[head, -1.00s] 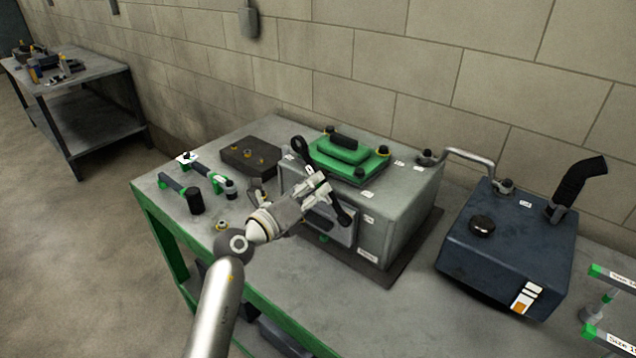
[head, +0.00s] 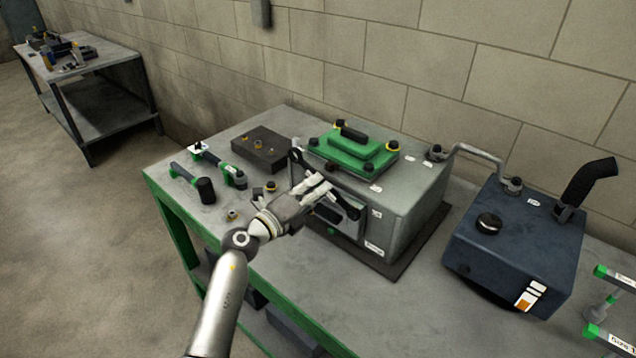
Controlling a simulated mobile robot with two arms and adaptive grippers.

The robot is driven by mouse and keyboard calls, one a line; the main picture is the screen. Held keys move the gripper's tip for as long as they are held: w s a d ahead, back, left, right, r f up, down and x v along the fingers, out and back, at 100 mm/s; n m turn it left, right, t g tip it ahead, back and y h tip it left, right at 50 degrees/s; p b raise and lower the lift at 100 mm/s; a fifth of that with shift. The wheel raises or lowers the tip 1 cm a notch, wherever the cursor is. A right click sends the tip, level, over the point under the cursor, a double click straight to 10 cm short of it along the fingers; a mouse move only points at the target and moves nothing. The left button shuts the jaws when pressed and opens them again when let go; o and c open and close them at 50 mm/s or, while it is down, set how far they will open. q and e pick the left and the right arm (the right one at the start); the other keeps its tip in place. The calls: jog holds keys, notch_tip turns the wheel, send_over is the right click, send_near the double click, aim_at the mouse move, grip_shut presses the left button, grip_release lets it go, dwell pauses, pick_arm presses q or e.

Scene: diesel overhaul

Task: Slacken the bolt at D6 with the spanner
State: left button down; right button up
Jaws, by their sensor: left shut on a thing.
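My left gripper (head: 320,190) is shut on a dark spanner (head: 347,207) at the front left of the grey engine block (head: 412,215). The spanner slants from its ring end (head: 296,156) at upper left to its other end at lower right. The jaws cover its middle. I cannot tell whether either end is seated on a bolt. The block's labels are too small to read, so I cannot pick out D6; my gripper and the spanner hide part of the front face. My right gripper is out of view.
A green cover (head: 354,151) with dark and yellow-ringed fasteners sits on the block. A dark tray (head: 261,149), green-and-black tools (head: 186,175) and a small brass part (head: 232,215) lie left. A blue tank (head: 518,245) stands right. Bare bench top (head: 420,300) lies in front.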

pick_arm(q)
jog(key=shift+w+a+f+n, duration=0.1)
jog(key=shift+f+n, duration=0.1)
jog(key=shift+n, duration=0.1)
jog(key=f+n, duration=0.2)
jog(key=shift+w+a+f+n, duration=0.1)
jog(key=shift+w+a+n, duration=0.1)
jog(key=shift+n, duration=0.1)
jog(key=shift+s, duration=0.1)
